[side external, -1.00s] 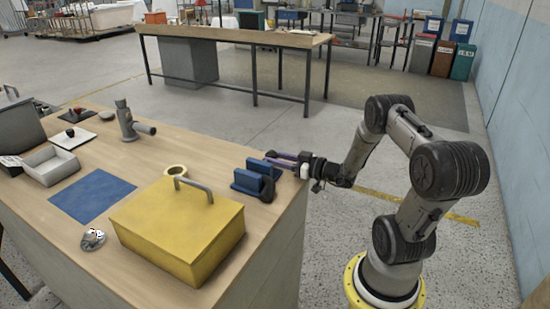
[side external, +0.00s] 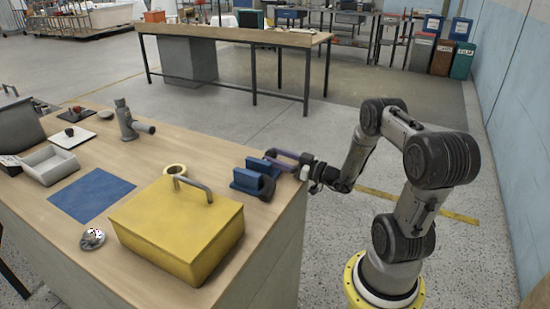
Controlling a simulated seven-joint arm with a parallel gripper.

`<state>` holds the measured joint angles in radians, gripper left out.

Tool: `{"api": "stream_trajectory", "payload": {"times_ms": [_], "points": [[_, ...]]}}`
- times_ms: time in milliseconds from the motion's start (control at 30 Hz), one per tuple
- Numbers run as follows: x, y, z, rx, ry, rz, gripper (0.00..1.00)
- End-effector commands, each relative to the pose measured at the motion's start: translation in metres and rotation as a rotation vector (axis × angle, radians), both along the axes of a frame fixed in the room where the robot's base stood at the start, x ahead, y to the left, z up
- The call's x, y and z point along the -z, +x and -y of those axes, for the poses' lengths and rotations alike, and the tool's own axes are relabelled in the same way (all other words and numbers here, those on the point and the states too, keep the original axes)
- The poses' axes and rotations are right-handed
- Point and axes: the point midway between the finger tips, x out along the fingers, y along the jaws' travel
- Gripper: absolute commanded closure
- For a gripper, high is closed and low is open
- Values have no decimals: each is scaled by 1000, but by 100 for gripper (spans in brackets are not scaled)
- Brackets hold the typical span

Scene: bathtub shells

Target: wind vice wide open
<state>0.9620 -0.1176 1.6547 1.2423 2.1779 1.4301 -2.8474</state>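The blue vice (side external: 254,178) sits near the right edge of the wooden workbench, its two blue jaws standing side by side with a narrow gap between them. A dark round part shows at its front right end; whether it is the handle I cannot tell. My gripper (side external: 281,158) is at the bench's right edge, just behind and to the right of the vice, low over the top.
A yellow metal box (side external: 178,228) with a grey handle stands just left of the vice. A blue mat (side external: 92,195), a grey tray (side external: 49,165) and a grey upright tool (side external: 127,122) are farther left.

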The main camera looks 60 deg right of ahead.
Motion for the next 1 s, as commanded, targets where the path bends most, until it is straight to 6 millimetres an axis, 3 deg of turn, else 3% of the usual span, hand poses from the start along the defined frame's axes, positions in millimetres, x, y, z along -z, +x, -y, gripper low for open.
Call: {"api": "stream_trajectory", "payload": {"times_ms": [400,700,1000], "points": [[1,-5,-2,-5,2,0,44],[4,-54,0,5,3,0,44],[-47,-49,-2,-4,-3,3,44]]}}
